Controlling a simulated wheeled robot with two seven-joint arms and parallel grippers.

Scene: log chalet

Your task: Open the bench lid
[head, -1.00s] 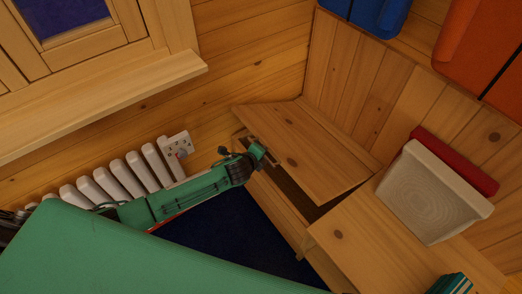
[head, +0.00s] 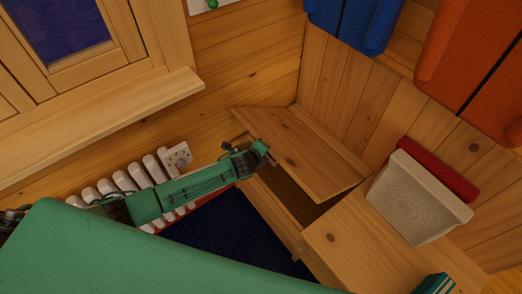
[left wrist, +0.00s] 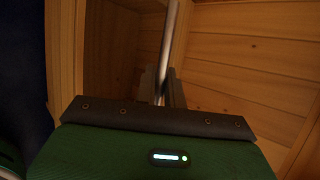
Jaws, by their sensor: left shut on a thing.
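The bench lid (head: 305,152) is a wooden plank panel in the corner of the room in the head view. It is tilted partly up, with a dark gap below its front edge into the bench (head: 285,222). My left gripper (head: 266,153) is at the lid's front edge in the head view. In the left wrist view its fingers (left wrist: 160,88) are shut on a thin metal bar, the lid handle (left wrist: 170,38). The lid planks also show in the left wrist view (left wrist: 240,65). My right gripper is not in view.
A pale square basket (head: 415,200) and a red cushion (head: 440,168) stand on the fixed bench top to the right. Teal books (head: 435,284) lie at lower right. Blue and orange cushions hang above.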

